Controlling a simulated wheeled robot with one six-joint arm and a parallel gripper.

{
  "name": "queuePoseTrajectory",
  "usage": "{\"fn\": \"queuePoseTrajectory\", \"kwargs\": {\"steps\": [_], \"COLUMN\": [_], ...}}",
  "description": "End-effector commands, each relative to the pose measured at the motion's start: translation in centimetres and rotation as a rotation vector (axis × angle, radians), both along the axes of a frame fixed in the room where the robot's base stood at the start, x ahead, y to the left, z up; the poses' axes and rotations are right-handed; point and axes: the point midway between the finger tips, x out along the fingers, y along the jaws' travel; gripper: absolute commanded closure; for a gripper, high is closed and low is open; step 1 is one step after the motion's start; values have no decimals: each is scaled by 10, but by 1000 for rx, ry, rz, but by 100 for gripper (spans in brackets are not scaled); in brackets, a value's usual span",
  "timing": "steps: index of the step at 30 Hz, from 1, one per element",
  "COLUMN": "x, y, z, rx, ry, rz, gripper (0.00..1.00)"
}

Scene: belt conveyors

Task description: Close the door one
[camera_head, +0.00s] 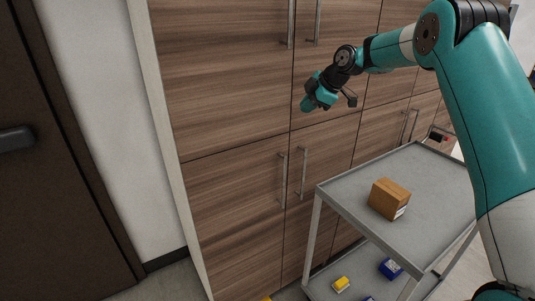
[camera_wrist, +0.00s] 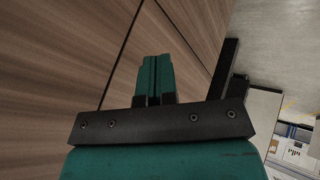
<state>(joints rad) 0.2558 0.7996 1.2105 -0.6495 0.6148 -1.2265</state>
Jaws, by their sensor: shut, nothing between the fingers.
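The wood-grain cabinet (camera_head: 225,75) has several doors, with upright metal handles (camera_head: 291,25) on the upper ones and more handles (camera_head: 302,173) on the lower ones. The doors in view look flush, with thin seams between them. No label shows which is door one. A dark brown door (camera_head: 50,170) with a black handle (camera_head: 16,139) stands at the far left. My gripper (camera_head: 308,103) is in front of the cabinet near a seam. In the wrist view its teal fingers (camera_wrist: 153,72) are together and empty before the wood panels (camera_wrist: 60,50). I cannot tell whether they touch.
A grey two-tier cart (camera_head: 345,200) stands before the cabinet at right, with a brown box (camera_head: 389,198) on top. A yellow item (camera_head: 341,284) and a blue box (camera_head: 390,268) lie on its lower shelf. White wall (camera_head: 95,120) separates door and cabinet.

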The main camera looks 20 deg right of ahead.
Motion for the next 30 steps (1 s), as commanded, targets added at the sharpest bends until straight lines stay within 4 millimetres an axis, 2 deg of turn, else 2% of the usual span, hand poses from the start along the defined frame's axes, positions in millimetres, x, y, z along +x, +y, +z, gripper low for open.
{"fn": "queuePoseTrajectory", "kwargs": {"steps": [1, 3, 6, 12, 16, 21, 26, 29, 30], "x": [-6, -15, -23, -39, -46, -50, -51, -62, -70], "y": [1, 2, -12, -39, -48, -52, -48, -25, -9], "z": [-7, -9, 18, 54, 71, 79, 80, 83, 84], "rx": [0, 0, -3, -2, 0, -1, 3, 30, 50], "ry": [-2, -3, -6, -2, -1, 0, 6, 41, 70], "rz": [4, 11, 9, 3, 3, 4, 2, -20, -39], "gripper": [100, 100, 100, 100, 100, 100, 100, 100, 100]}}
